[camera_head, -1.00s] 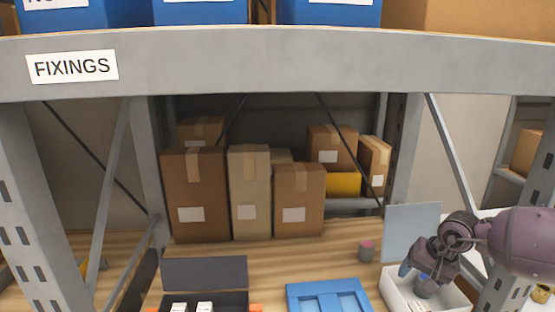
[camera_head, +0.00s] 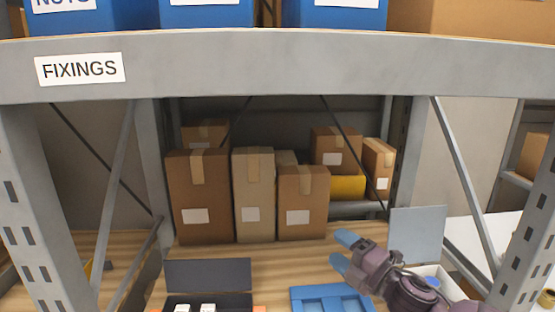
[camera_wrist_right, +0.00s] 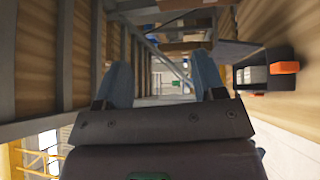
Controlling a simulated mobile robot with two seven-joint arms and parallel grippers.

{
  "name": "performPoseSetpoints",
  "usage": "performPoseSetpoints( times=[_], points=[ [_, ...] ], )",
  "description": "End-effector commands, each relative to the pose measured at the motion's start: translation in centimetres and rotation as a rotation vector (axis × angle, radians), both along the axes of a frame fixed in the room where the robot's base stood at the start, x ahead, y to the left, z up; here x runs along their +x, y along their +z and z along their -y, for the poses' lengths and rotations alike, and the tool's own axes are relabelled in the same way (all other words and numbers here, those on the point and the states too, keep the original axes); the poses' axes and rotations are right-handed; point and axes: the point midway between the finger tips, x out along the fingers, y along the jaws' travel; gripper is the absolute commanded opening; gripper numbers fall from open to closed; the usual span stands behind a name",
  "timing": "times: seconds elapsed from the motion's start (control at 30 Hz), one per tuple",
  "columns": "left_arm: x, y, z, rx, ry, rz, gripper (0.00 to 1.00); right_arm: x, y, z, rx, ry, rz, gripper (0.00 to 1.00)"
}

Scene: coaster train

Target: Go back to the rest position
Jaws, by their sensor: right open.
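My right gripper (camera_head: 345,254) shows at the lower right of the head view. Its two blue fingertips are apart and point left, with nothing between them. It is above the wooden shelf board, over the right part of the blue tray (camera_head: 318,294) and left of the white box (camera_head: 446,280). In the right wrist view the open fingers (camera_wrist_right: 165,85) show with an empty gap. My left gripper is not in view.
A dark open-lidded box (camera_head: 208,275) holds white items at the bottom. Several cardboard boxes (camera_head: 302,200) stand at the back. A grey beam (camera_head: 300,72) labelled FIXINGS crosses above. Shelf posts (camera_head: 40,220) flank both sides.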

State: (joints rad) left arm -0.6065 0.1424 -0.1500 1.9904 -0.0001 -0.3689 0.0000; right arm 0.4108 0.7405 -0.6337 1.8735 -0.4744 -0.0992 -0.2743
Motion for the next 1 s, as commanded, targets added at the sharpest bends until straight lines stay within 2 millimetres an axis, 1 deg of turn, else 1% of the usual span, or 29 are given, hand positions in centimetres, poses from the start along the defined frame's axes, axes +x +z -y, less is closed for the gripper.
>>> performPoseSetpoints(
  times=[0.03,0.1,0.17,0.2,0.27,0.3,0.37,0.4,0.47,0.5,0.57,0.67,0.77,0.8,0.9,1.0],
  points=[
    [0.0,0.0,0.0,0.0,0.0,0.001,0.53,-0.6,-1.3,0.5,0.121,-0.041,-0.103,0.64],
    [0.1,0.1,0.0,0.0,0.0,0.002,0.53,-1.2,-3.0,1.4,0.283,-0.1,-0.239,0.64],
    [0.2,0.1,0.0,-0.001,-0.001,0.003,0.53,-1.9,-4.6,2.3,0.409,-0.149,-0.345,0.64],
    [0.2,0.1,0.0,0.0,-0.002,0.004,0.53,-2.4,-5.7,3.0,0.49,-0.183,-0.412,0.64],
    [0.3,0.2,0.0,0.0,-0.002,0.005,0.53,-3.4,-7.4,3.9,0.604,-0.233,-0.504,0.64],
    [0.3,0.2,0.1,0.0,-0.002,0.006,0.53,-4.1,-8.6,4.6,0.672,-0.268,-0.56,0.64],
    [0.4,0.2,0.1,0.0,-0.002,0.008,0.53,-5.3,-10.4,5.5,0.769,-0.318,-0.634,0.64],
    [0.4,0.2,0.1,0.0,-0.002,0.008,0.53,-6.2,-11.7,6.2,0.827,-0.352,-0.679,0.64],
    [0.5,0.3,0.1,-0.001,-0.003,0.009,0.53,-7.6,-13.5,7.2,0.904,-0.402,-0.737,0.64],
    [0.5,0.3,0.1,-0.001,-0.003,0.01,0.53,-8.7,-14.7,7.8,0.949,-0.436,-0.77,0.64],
    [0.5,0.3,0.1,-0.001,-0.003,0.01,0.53,-10.4,-16.4,8.8,1.014,-0.484,-0.813,0.64],
    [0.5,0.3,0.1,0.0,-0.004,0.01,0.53,-13.5,-19.2,10.4,1.109,-0.565,-0.868,0.64],
    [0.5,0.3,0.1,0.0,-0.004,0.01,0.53,-16.9,-21.9,12.0,1.18,-0.657,-0.905,0.64],
    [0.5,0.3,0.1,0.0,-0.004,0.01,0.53,-18.4,-23.0,12.5,1.201,-0.695,-0.918,0.64],
    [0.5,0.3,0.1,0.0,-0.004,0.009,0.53,-21.8,-25.5,13.4,1.239,-0.78,-0.954,0.64],
    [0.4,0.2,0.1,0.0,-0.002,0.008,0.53,-24.7,-27.3,13.6,1.259,-0.836,-0.988,0.64]
  ],
)
